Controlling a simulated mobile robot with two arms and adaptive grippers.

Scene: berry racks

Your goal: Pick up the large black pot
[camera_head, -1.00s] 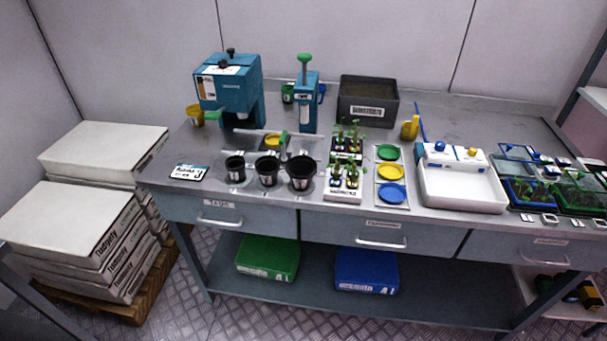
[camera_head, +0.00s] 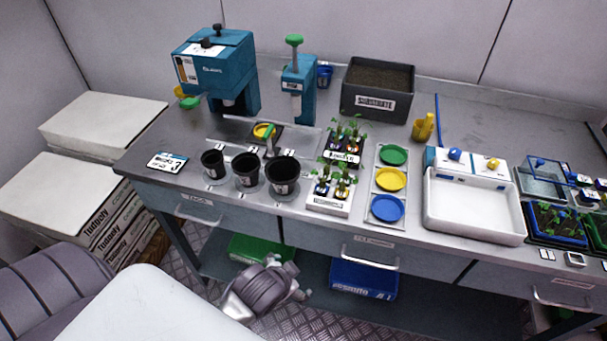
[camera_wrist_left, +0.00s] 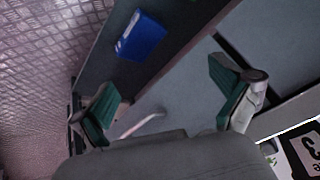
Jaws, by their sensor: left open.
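The large black pot (camera_head: 283,176) stands upright on the workbench in the head view, rightmost in a row of three black pots. The medium black pot (camera_head: 246,170) and the small black pot (camera_head: 213,164) stand to its left. My left gripper (camera_wrist_left: 168,97) is open and empty in the left wrist view, its two teal-padded fingers wide apart in front of the bench's drawer fronts. In the head view my left arm is low in front of the bench, below and apart from the pots. My right gripper is not in view.
A seedling tray (camera_head: 328,203) stands close to the right of the large pot. A clear panel and a blue press (camera_head: 299,90) are behind. A drawer handle (camera_head: 370,257) juts from the bench front. A blue box (camera_wrist_left: 141,36) lies on the lower shelf.

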